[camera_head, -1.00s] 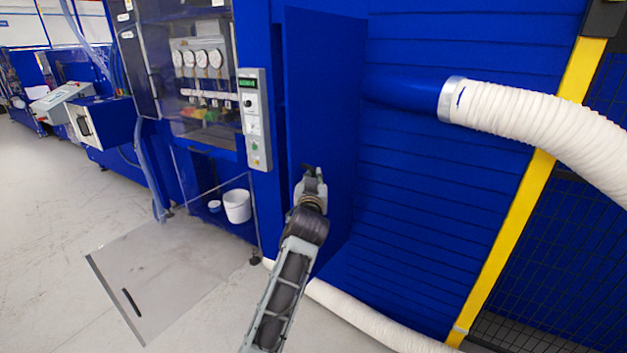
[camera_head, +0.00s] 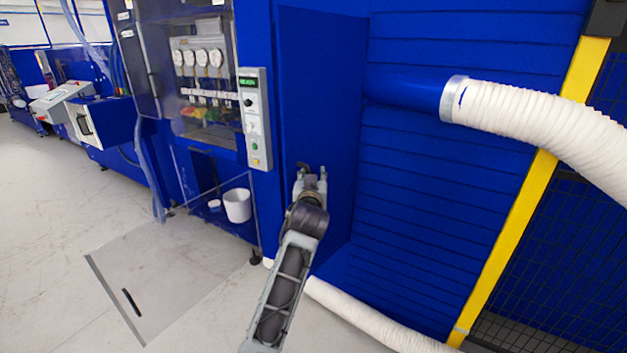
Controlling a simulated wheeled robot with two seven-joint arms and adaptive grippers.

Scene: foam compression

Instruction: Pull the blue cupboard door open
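The blue cupboard door (camera_head: 318,95) is a tall, flat panel at the middle, right of the grey control panel. Its left edge stands beside the narrow blue cabinet front. No handle can be made out.
A grey control panel (camera_head: 254,120) is mounted left of the door. A white hose (camera_head: 540,120) comes out at the right, and another white hose (camera_head: 370,325) lies on the floor. A white bucket (camera_head: 237,206) stands at the left.

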